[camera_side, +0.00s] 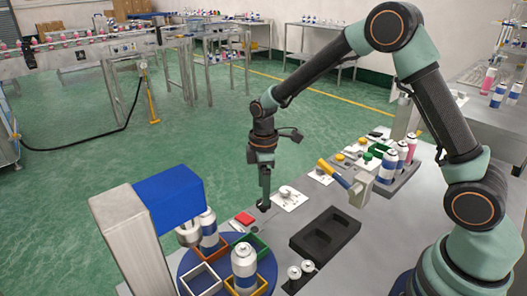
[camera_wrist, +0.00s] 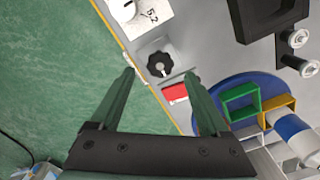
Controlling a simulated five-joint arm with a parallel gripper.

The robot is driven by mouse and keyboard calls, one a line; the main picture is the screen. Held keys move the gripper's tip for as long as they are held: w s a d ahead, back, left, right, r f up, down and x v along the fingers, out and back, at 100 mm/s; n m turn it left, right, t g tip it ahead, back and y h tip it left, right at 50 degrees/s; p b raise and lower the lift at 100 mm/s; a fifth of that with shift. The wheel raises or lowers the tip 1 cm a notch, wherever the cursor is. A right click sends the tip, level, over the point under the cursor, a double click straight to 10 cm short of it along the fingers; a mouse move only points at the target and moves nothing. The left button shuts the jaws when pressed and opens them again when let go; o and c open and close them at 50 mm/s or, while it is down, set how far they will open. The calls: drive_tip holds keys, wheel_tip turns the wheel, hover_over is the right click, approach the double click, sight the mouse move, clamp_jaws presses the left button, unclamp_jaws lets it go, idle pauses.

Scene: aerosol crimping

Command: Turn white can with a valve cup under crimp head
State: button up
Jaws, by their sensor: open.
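A blue turntable (camera_side: 184,265) carries several coloured square nests. A white can with a blue band (camera_side: 243,272) stands upright in the orange nest at the front. Another such can (camera_side: 208,235) stands beside the crimp head (camera_side: 187,234), under the press with the blue top (camera_side: 170,192). I cannot tell which can bears a valve cup. My gripper (camera_side: 264,203) points down, open and empty, at the table's far edge. In the wrist view, a black knob (camera_wrist: 160,65) shows between the fingertips of my gripper (camera_wrist: 162,77). Contact with the knob is not visible.
A red pad (camera_side: 244,218) lies between knob and turntable. A black tray (camera_side: 325,233) and two small silver-topped parts (camera_side: 300,269) stand to the right. A yellow-handled device (camera_side: 340,176) and a rack of cans (camera_side: 400,165) are further back.

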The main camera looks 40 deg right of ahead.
drive_tip(key=shift+f, duration=1.85)
clamp_jaws()
